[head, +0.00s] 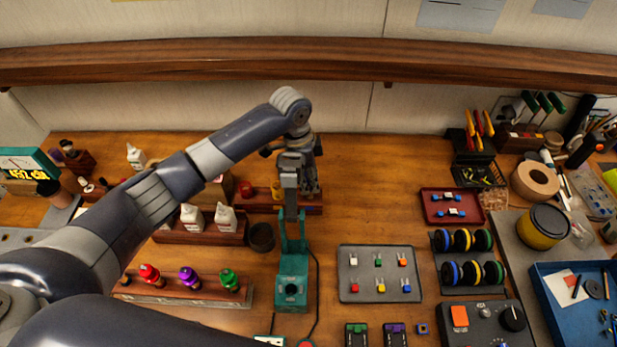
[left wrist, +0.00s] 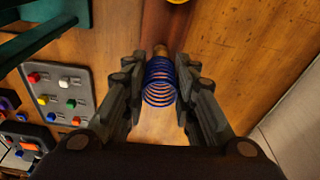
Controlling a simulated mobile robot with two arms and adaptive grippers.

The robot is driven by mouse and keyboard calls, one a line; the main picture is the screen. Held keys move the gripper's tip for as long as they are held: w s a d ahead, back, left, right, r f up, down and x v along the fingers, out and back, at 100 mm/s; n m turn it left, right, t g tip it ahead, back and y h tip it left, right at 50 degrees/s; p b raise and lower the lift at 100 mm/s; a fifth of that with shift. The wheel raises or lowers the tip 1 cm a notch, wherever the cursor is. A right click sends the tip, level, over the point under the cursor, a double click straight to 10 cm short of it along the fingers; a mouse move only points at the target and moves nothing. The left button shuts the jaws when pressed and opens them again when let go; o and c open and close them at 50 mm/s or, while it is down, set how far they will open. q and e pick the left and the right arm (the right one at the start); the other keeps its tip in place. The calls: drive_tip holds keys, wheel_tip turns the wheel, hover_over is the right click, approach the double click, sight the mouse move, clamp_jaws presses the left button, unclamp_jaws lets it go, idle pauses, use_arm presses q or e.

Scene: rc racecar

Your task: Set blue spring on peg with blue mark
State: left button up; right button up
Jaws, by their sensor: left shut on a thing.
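The blue spring (left wrist: 160,84) is a coil seen between the fingertips of my left gripper (left wrist: 160,80) in the left wrist view. The gripper is shut on its sides. A brownish peg-like end (left wrist: 160,50) shows just beyond the coil; I cannot tell whether the spring is around it or only in front of it. In the head view my left gripper (head: 311,185) points down over the right part of a dark wooden rack (head: 262,208). The spring is hidden there. No blue mark is visible. My right gripper is not in view.
A red piece (head: 246,189) and a yellow piece (head: 276,190) stand on the rack, left of the gripper. A teal stand (head: 292,270) is in front. A grey tray of small coloured parts (head: 347,289) lies to the right. The table behind that tray is clear.

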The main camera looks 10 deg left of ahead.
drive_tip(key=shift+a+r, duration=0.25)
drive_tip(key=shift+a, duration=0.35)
use_arm(q)
drive_tip(key=shift+p, duration=0.35)
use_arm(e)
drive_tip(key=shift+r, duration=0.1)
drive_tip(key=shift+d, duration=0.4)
use_arm(q)
drive_tip(key=shift+f, duration=0.15)
drive_tip(key=shift+f, duration=0.15)
drive_tip(key=shift+f+b, duration=0.5)
drive_tip(key=shift+f, duration=0.4)
drive_tip(key=shift+f+b, duration=0.4)
drive_tip(key=shift+f, duration=0.45)
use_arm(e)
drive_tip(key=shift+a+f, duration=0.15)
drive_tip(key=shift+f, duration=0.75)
